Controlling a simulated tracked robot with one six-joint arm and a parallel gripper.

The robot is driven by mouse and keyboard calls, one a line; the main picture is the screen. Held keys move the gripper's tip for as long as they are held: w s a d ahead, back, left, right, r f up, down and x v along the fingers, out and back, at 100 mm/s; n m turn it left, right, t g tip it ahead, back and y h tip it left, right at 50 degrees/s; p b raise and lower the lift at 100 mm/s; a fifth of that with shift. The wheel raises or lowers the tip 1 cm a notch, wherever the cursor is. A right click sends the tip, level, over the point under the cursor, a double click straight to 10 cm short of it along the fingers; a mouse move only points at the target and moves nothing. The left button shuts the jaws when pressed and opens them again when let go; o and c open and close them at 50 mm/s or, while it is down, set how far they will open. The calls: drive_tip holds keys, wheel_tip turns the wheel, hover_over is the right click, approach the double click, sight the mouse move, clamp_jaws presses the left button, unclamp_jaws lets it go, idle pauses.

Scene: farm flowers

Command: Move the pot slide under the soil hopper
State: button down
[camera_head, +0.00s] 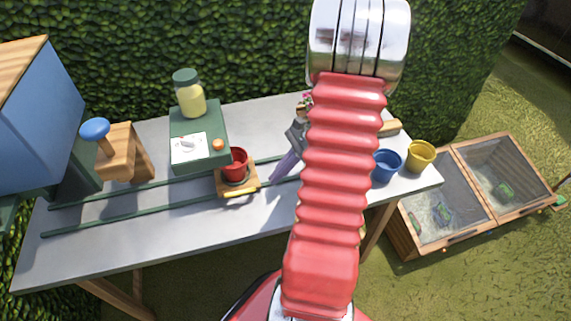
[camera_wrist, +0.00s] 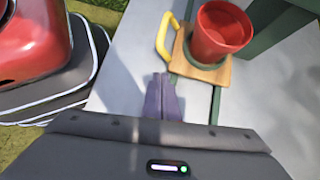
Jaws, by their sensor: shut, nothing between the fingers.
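The pot slide (camera_head: 250,181) is a small wooden carriage with a yellow handle, resting on green rails in the middle of the table. A red pot (camera_head: 236,160) stands upright on it. In the wrist view the slide (camera_wrist: 181,67) and its handle (camera_wrist: 163,36) lie beyond my fingertips. My gripper (camera_head: 272,182) has purple fingers, shut and empty, just right of the slide and apart from it. The gripper also shows in the wrist view (camera_wrist: 161,77). A large blue box (camera_head: 38,125) with a wooden top at the far left looks like the soil hopper.
A green box (camera_head: 209,158) with a yellow jar (camera_head: 190,97) stands right behind the slide. A wooden stand (camera_head: 122,158) with a blue knob is farther left along the green rails (camera_head: 125,216). Blue (camera_head: 386,165) and yellow (camera_head: 420,156) pots stand at right.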

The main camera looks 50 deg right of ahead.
drive_tip(key=shift+w+a+f, duration=0.1)
drive_tip(key=shift+w+a, duration=0.35)
drive_tip(key=shift+a, duration=0.45)
drive_tip(key=shift+w+a+f, duration=0.1)
drive_tip(key=shift+w+a, duration=0.35)
drive_tip(key=shift+a, duration=0.4)
